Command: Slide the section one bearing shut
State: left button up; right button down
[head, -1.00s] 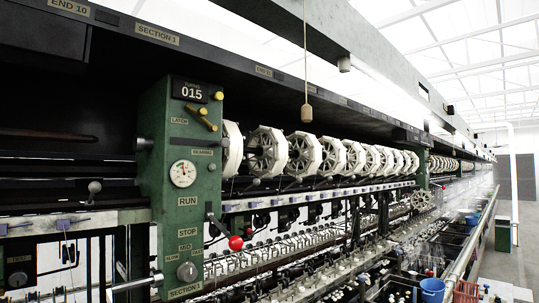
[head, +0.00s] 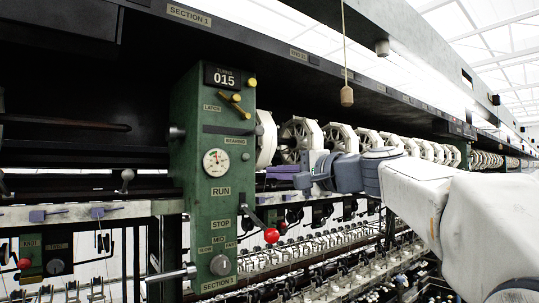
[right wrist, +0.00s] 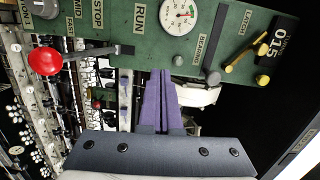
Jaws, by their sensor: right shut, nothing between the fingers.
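The green section 1 panel (head: 213,205) shows in the head view. Its BEARING label (head: 235,142) sits under a dark slot (head: 228,130), right of the gauge (head: 216,162). A grey knob (head: 177,132) sticks out at the panel's left edge. A small grey knob (head: 245,156) lies below the label. My right gripper (head: 270,172) is shut and empty, its purple fingers just right of the panel. In the right wrist view the fingers (right wrist: 160,72) point toward the panel, near the small knob (right wrist: 178,60); another grey knob (right wrist: 213,77) lies to its right. Contact cannot be told.
Yellow latch handles (head: 236,98) stand above the slot. A lever with a red ball (head: 271,235) juts out below the gripper. White reels (head: 300,135) line up behind my right arm. A wooden pull (head: 347,96) hangs on a cord.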

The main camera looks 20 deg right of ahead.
jog(key=s+d+r+m+t, duration=0.2)
jog(key=d+r+t, duration=0.1)
jog(key=d+r, duration=0.35)
jog(key=shift+h, duration=0.4)
jog(key=shift+a+r+p+x, duration=0.2)
jog(key=shift+p+x, duration=1.25)
jog(key=shift+x, duration=1.75)
jog(key=shift+a+r+p+x, duration=0.15)
jog(key=shift+p+x, duration=1.25)
jog(key=shift+x, duration=1.8)
jog(key=shift+s+d, duration=0.1)
jog(key=shift+s, duration=0.1)
jog(key=shift+s+a+b, duration=0.15)
jog(key=shift+a+b, duration=0.2)
jog(key=shift+a, duration=0.15)
